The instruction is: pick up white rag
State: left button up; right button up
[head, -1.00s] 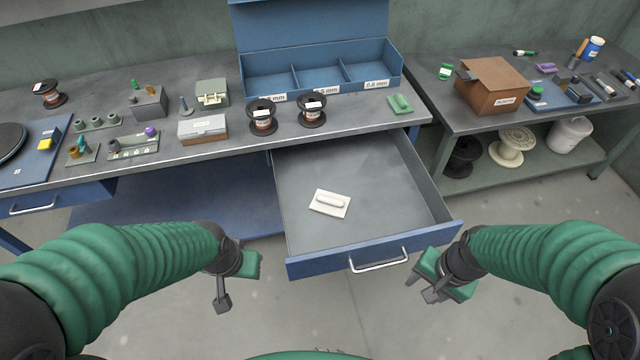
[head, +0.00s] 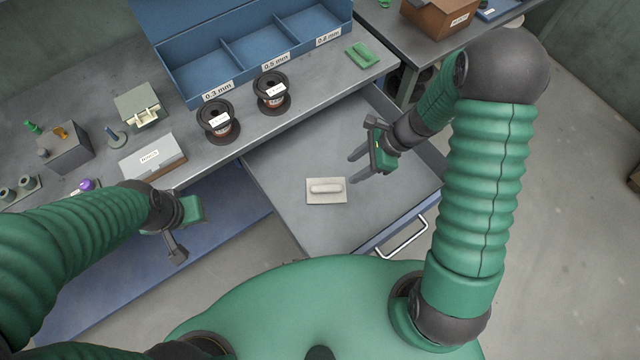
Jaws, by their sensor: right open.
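The white rag (head: 326,191) lies flat, with a rolled part on top, on the floor of the open drawer (head: 290,169). My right gripper (head: 354,170) is open and empty above the drawer, just right of the rag and apart from it. Its fingers point left toward the rag. My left gripper (head: 188,236) is to the left of the drawer, in front of the bench, away from the rag. Whether its jaws are open or shut does not show clearly.
Two copper spools (head: 217,121) stand on the bench near its front edge, behind the drawer. A blue divided bin (head: 262,80) is behind them. A green cloth (head: 362,54) lies at the bench's right end. The drawer's walls and front handle (head: 404,238) surround the rag.

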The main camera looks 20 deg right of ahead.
send_near(327, 187)
notch_tip(327, 187, down, 2)
jog(key=shift+w+f+b, duration=0.1)
jog(key=shift+w+b, duration=0.1)
jog(key=shift+b, duration=0.25)
jog(key=a+f, duration=0.2)
jog(key=a, duration=0.1)
jog(key=shift+w+a+f, duration=0.15)
jog(key=shift+a, duration=0.05)
jog(key=x, duration=0.2)
jog(key=shift+a+f+b, duration=0.15)
jog(key=shift+f+b, duration=0.15)
jog(key=shift+f, duration=0.3)
jog(key=shift+d+f, duration=0.1)
jog(key=shift+d, duration=0.4)
jog(key=shift+a, duration=0.3)
jog(key=c, duration=0.3)
jog(key=shift+a, duration=0.15)
jog(key=c, duration=0.5)
jog(key=shift+c, duration=1.1)
pick_arm(q)
jog(key=shift+d+f, duration=0.2)
jog(key=shift+f, duration=0.7)
pick_arm(e)
grip_shut()
